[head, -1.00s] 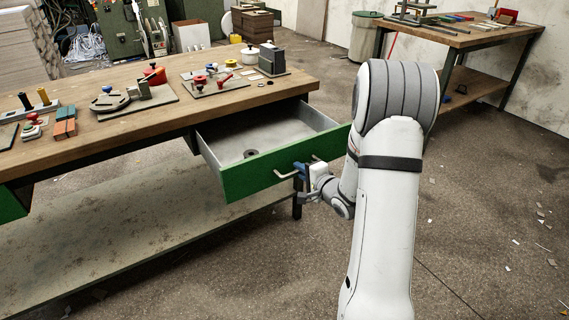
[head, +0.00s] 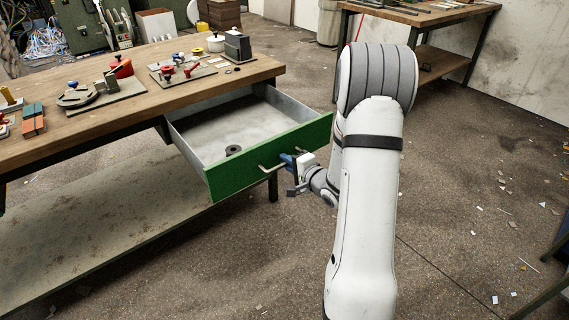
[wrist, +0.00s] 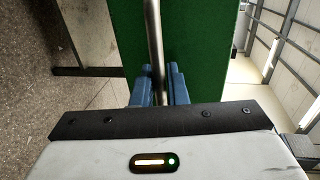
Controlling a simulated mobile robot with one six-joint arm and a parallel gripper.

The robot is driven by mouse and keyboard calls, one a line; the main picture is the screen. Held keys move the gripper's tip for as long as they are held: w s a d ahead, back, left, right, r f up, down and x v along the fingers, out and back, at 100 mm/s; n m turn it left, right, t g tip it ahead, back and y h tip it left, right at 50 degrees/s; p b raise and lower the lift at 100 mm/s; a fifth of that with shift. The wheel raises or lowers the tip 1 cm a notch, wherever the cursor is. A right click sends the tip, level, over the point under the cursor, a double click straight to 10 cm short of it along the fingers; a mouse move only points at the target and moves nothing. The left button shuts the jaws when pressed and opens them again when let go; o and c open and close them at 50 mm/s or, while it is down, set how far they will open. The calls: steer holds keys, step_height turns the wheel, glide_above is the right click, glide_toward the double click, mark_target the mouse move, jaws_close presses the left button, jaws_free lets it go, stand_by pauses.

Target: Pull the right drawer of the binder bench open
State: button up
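The right drawer (head: 290,143) of the binder bench (head: 180,88) has a green front and grey inner walls. It stands well out from under the bench top, and a small dark round piece (head: 233,150) lies inside it near the front. My gripper (head: 288,163) is at the drawer's metal bar handle (head: 268,168). In the wrist view the handle bar (wrist: 154,45) runs down between the blue fingers (wrist: 160,88), which sit close on either side of it. The green front (wrist: 195,50) shows behind the fingers. The finger tips' contact with the bar is partly hidden.
Tools and clamps (head: 100,90) stand on the bench top. A lower shelf (head: 110,215) runs under the bench. A second table (head: 420,15) stands at the back right. The floor (head: 460,190) around my arm is open, with scattered scraps.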

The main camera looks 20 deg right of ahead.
steer(key=shift+o, duration=1.5)
steer(key=shift+a, duration=0.1)
steer(key=p+v, duration=0.1)
steer(key=v, duration=0.6)
steer(key=shift+s, duration=0.35)
step_height(320, 180, up, 17)
steer(key=s+a+n+g+h+p, duration=0.1)
steer(key=s+n+g+h+p, duration=0.2)
steer(key=n+g+h+p, duration=0.6)
steer(key=s+a+r+n+g+y+p, duration=0.1)
steer(key=s+a+r+n+y+p, duration=0.1)
steer(key=s+a+r+p, duration=0.3)
steer(key=s+a+r+n+g+y+p, duration=0.2)
steer(key=s+a+r+p, duration=0.3)
steer(key=s, duration=0.8)
step_height(320, 180, up, 4)
steer(key=shift+s+a+f+n+g, duration=0.2)
steer(key=shift+s+a+n+g, duration=0.15)
steer(key=shift+a+n, duration=0.6)
